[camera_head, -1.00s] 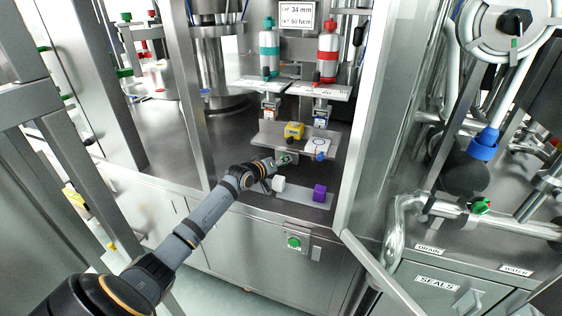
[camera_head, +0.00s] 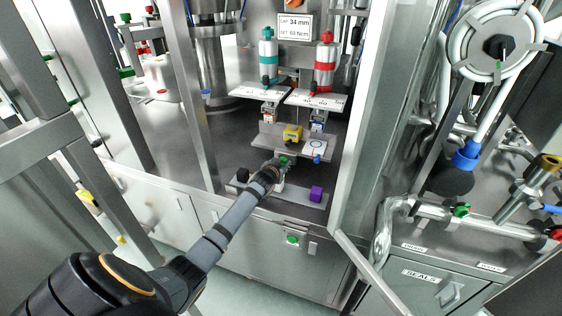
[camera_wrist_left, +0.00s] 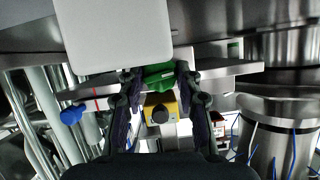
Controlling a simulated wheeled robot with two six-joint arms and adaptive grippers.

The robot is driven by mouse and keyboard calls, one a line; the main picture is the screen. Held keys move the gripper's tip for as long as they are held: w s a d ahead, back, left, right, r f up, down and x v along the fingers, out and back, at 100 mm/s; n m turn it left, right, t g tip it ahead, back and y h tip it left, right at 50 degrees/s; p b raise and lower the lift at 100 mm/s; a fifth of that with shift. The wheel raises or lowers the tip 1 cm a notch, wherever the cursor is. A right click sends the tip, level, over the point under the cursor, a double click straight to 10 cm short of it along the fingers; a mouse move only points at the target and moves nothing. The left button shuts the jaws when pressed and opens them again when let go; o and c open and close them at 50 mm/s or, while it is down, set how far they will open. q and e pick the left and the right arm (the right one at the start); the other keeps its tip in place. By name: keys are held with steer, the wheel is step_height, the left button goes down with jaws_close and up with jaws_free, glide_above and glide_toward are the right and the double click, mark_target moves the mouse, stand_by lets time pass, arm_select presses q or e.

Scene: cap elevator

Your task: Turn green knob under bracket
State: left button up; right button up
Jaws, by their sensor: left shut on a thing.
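The green knob (camera_head: 284,160) sits under the front edge of the metal bracket (camera_head: 268,142), left of a blue knob (camera_head: 317,159). My left gripper (camera_head: 279,164) reaches up to the green knob from the front and partly hides it. In the left wrist view the green knob (camera_wrist_left: 160,76) lies between the fingertips of my left gripper (camera_wrist_left: 158,80), which is shut on it. The blue knob (camera_wrist_left: 72,114) is at the left there, apart from the fingers. My right gripper is not in view.
A yellow block (camera_head: 292,132) rests on the bracket. A metal post (camera_head: 350,150) bounds the right side.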

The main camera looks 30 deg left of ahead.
arm_select(q)
steer(key=shift+m, duration=0.4)
steer(key=shift+y, duration=0.4)
steer(key=o, duration=1.1)
steer(key=shift+d, duration=0.1)
steer(key=shift+o, duration=0.2)
steer(key=v, duration=1.2)
steer(key=shift+r, duration=0.1)
